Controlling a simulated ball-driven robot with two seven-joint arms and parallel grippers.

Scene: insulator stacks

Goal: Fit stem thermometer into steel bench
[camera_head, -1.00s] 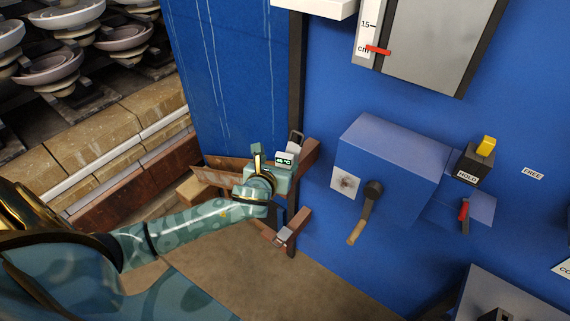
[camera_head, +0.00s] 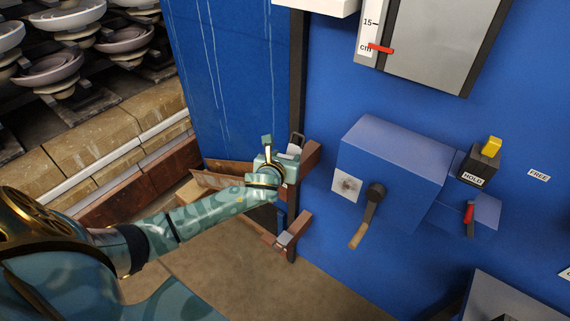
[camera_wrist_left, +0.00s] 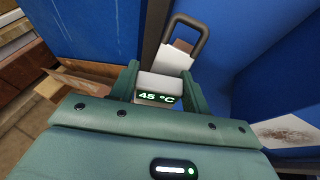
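The stem thermometer shows as a pale head with a lit "45 °C" display (camera_wrist_left: 157,97) in the left wrist view; its stem is hidden. My left gripper (camera_wrist_left: 160,82) has a finger on each side of this head and appears shut on it. In the head view the left gripper (camera_head: 278,162) is beside rust-brown steel arms on the dark post, which may be the steel bench (camera_head: 311,158). Whether the stem touches the steel cannot be told. My right gripper is not in view.
A shackle-like grey loop with a pale body (camera_wrist_left: 180,55) stands just beyond the thermometer. To the right, a blue box with a crank (camera_head: 373,205) and a HOLD lever (camera_head: 482,160) project from the blue wall. Brown blocks (camera_head: 100,135) lie left.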

